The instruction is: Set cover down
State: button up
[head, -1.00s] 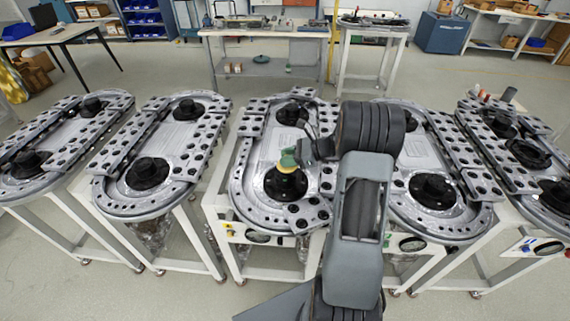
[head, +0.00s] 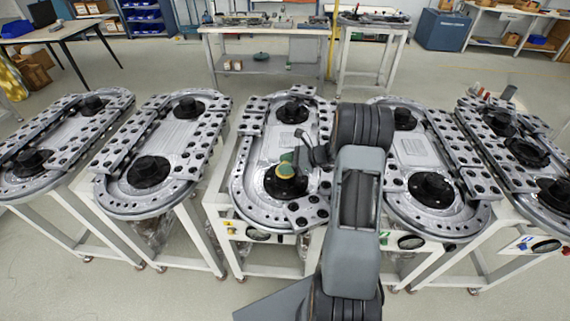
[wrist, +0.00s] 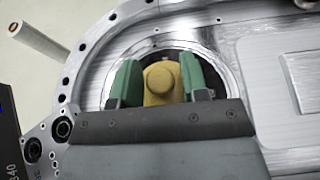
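A yellow piece with a round knob, which I take as the cover (wrist: 160,84), sits between the two green fingers of my gripper (wrist: 161,90) in the wrist view. Both fingers appear to touch its sides, so my gripper looks shut on it. In the head view my gripper (head: 287,164) is low over the near black hub of the middle ring track (head: 240,197). The cover is mostly hidden there, and I cannot tell whether it touches the hub. The dark gripper body hides the cover's lower part in the wrist view.
Similar ring tracks stand left (head: 205,150) and right (head: 455,215) on white frames, with narrow gaps between. The middle track's far black hub (head: 294,112) stands beyond my gripper. A workbench (head: 265,30) stands behind, across open floor.

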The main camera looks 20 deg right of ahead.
jog(key=shift+o, duration=1)
jog(key=shift+r, duration=0.15)
jog(key=b+v, duration=0.2)
jog(key=v, duration=0.9)
jog(key=s+a+r+n+g+h, duration=0.2)
jog(key=s+a+r+n+g, duration=0.1)
jog(key=a+n, duration=0.3)
jog(key=s+a+r+n+g+h, duration=0.2)
jog(key=s+a+r+n+h, duration=0.15)
jog(key=a, duration=0.35)
jog(key=s+a+r+n+t+h, duration=0.2)
jog(key=s+a+n+h, duration=0.4)
jog(key=s+n, duration=0.4)
jog(key=n, duration=0.4)
jog(key=shift+s+r+t, duration=0.15)
jog(key=shift+s+t, duration=0.05)
jog(key=shift+t, duration=0.1)
jog(key=shift+a+n, duration=0.15)
jog(key=shift+n, duration=0.1)
